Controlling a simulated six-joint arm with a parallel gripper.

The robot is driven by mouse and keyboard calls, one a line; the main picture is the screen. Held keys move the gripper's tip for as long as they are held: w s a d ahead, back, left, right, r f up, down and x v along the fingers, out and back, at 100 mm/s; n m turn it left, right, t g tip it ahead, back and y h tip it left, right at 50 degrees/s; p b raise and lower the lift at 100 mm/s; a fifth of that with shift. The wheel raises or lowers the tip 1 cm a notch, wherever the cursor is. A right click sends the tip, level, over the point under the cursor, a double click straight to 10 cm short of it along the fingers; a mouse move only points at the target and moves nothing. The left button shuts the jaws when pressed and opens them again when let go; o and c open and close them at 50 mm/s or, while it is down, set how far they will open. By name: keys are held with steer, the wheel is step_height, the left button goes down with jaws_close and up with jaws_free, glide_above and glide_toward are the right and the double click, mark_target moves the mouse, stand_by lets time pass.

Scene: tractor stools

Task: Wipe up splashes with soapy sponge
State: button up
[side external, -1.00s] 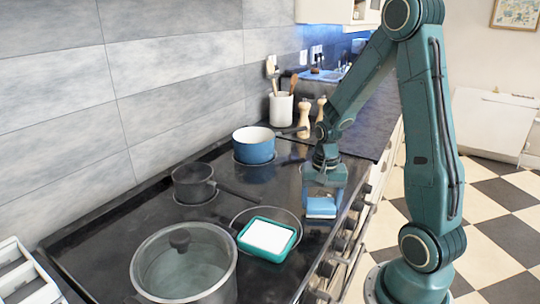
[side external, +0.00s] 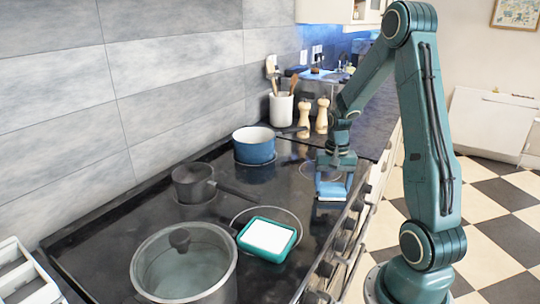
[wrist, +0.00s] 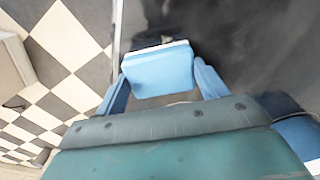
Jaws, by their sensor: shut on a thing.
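My gripper (side external: 333,186) is shut on a light blue sponge (side external: 331,192) over the right edge strip of the black hob, beyond the teal dish. In the wrist view the sponge (wrist: 158,70) sits between my two blue fingers. I cannot tell whether the sponge touches the hob. A dark patch (wrist: 160,40) shows just past the sponge in the wrist view; I cannot tell if it is a splash or a reflection. A teal dish (side external: 248,249) with a white filling stands on the front right burner ring.
A large lidded glass pot (side external: 184,262) stands at the near side of the hob (side external: 100,235). A small dark pan (side external: 192,184) and a blue pot (side external: 254,148) stand farther back. Wooden mills (side external: 321,117) and a utensil crock (side external: 281,108) stand beyond. Knobs line the right edge.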

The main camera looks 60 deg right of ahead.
steer(key=shift+d, duration=0.5)
steer(key=shift+a, duration=5.9)
step_height(320, 180, up, 8)
steer(key=shift+w+d+r, duration=0.1)
steer(key=shift+d, duration=0.05)
